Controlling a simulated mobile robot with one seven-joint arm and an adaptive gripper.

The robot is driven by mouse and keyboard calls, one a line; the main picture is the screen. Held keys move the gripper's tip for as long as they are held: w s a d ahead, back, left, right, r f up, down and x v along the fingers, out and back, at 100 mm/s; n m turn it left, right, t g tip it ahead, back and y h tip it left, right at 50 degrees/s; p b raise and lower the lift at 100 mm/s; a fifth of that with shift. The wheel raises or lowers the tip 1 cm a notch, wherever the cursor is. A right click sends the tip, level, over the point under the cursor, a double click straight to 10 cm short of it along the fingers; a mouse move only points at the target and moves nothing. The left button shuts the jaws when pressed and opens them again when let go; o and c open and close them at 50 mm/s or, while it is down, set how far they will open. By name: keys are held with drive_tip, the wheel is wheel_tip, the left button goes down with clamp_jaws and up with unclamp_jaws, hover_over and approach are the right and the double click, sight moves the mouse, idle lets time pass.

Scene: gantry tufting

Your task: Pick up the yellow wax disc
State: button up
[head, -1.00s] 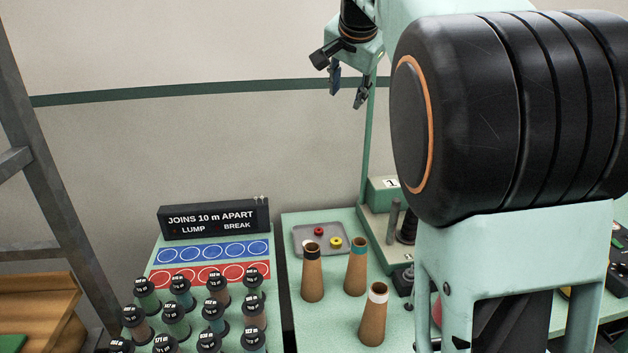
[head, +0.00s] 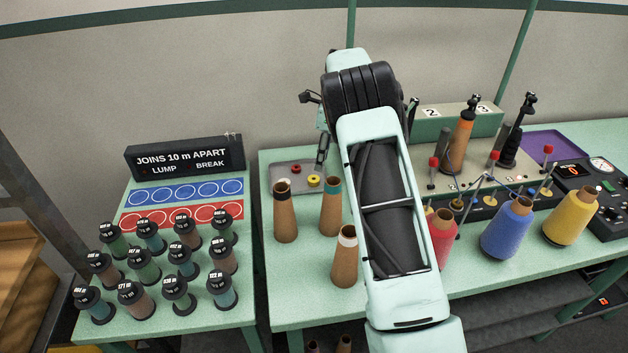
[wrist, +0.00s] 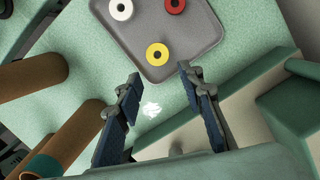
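The yellow wax disc (head: 314,181) lies on a small grey tray (head: 312,165) at the back left of the long bench. In the wrist view the yellow disc (wrist: 157,54) has a dark centre hole and sits near the tray's closest edge. My gripper (wrist: 159,76) is open and empty, its two blue-faced fingers spread to either side and just short of the disc, not touching it. In the head view my gripper (head: 322,155) hangs beside the tray's right end, partly hidden by my arm.
A red disc (wrist: 174,5) and a white disc (wrist: 121,10) share the tray. Brown cones (head: 285,215) stand in front of it; a teal-topped cone (head: 331,207) is close to my gripper. A machine with spindles (head: 463,140) stands to the right.

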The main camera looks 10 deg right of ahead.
sight(314, 181)
drive_tip(key=shift+w+a+f, duration=0.1)
drive_tip(key=shift+a+f, duration=0.1)
drive_tip(key=shift+f, duration=1)
drive_tip(key=f, duration=0.1)
drive_tip(key=a+f+p, duration=0.1)
drive_tip(key=f, duration=0.3)
drive_tip(key=shift+w+a, duration=0.25)
drive_tip(key=shift+a, duration=0.1)
drive_tip(key=shift+r, duration=0.1)
drive_tip(key=c, duration=0.6)
